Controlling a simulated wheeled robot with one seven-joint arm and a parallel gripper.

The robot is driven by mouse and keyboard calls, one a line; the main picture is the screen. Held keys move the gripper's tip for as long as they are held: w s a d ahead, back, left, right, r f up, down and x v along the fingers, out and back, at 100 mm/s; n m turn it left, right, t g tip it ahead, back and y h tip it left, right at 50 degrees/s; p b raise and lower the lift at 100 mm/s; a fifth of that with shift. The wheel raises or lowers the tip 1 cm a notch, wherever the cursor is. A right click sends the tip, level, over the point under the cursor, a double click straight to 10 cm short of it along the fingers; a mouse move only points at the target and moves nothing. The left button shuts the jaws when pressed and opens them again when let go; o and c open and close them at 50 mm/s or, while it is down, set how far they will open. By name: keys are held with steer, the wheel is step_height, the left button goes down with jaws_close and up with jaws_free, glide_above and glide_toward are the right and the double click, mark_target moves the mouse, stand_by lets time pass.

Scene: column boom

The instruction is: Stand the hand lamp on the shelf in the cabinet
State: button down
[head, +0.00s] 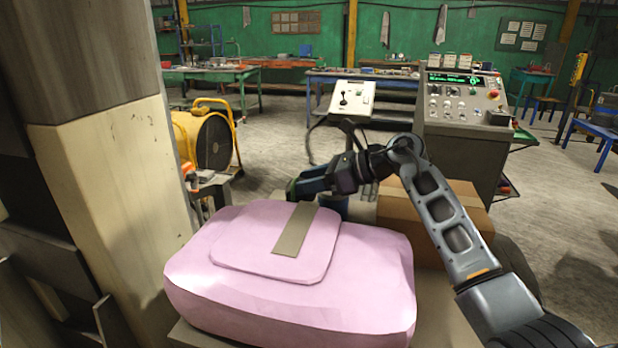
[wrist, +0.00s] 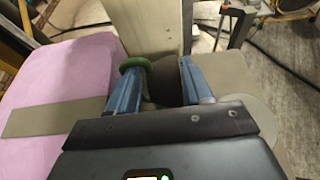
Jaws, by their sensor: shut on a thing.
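My gripper (wrist: 160,88) is shut on a dark thing with a green round end, which I take to be the hand lamp (wrist: 164,78). Its dark part sits between the two blue fingers in the wrist view, and the green end shows by the left finger. Much of it is hidden by the fingers. In the head view my gripper (head: 318,183) is just behind the pink bag, and the held thing is hard to make out there. I cannot make out the cabinet's shelf for certain in either view.
The pink bag (head: 370,275) lies in front, with a flat tan strip (head: 295,230) on it. A cardboard box (head: 455,205) is to its right. A tall pale post or panel (head: 105,190) stands close on the left. A control console (head: 465,130) and a yellow fan (head: 205,140) stand farther back.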

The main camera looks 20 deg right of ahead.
steer(key=shift+f, duration=0.15)
steer(key=shift+c, duration=2.3)
jaws_free()
